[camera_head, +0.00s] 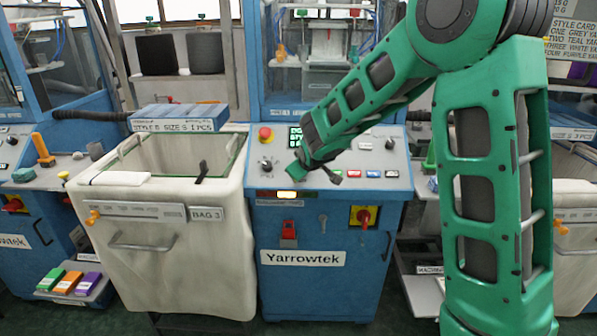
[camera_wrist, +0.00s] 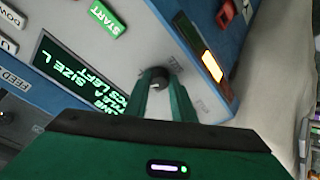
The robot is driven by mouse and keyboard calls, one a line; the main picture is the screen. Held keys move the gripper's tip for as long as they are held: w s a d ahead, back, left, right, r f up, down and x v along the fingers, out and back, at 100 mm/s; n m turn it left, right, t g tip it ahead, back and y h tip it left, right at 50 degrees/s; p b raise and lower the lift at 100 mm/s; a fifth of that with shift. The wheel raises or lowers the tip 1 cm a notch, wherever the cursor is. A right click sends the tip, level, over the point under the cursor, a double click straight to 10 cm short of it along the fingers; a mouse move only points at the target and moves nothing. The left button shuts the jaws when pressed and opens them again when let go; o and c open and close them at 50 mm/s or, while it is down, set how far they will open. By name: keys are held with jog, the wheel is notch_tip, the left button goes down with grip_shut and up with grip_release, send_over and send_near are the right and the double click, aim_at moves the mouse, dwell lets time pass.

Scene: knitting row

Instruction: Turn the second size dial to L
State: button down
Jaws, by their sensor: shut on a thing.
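The blue Yarrowtek machine in the centre has a sloped grey control panel (camera_head: 375,160). My gripper (camera_head: 297,171) is at the left part of this panel, low over its surface. In the wrist view its two green fingers (camera_wrist: 158,88) are shut on a dark dial knob (camera_wrist: 158,74), one on each side. A light pointer mark shows on the knob, but its letter cannot be read. The head view hides this knob behind the gripper. The green-lit display (camera_wrist: 82,75) beside it reads "SIZE L" in part; it also shows in the head view (camera_head: 295,137).
Another dial (camera_head: 266,164) and a red mushroom button (camera_head: 265,134) sit just left of my gripper. A green START button (camera_wrist: 102,18) and an amber lamp (camera_wrist: 212,67) are close by. A white bin (camera_head: 165,245) labelled BAG 3 stands left of the machine.

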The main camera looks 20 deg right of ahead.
jog(key=shift+w+a+r+m+h, duration=0.15)
jog(key=shift+m+h, duration=0.2)
jog(key=shift+m, duration=0.85)
jog(key=shift+w+r+m+h, duration=0.15)
jog(key=shift+m+h, duration=0.2)
jog(key=shift+m, duration=0.85)
jog(key=shift+s, duration=0.1)
jog(key=c, duration=1.7)
grip_release()
jog(key=shift+o, duration=0.9)
jog(key=shift+s+f, duration=0.1)
jog(key=shift+f, duration=0.05)
jog(key=shift+s, duration=0.2)
jog(key=v, duration=1)
jog(key=shift+s, duration=0.1)
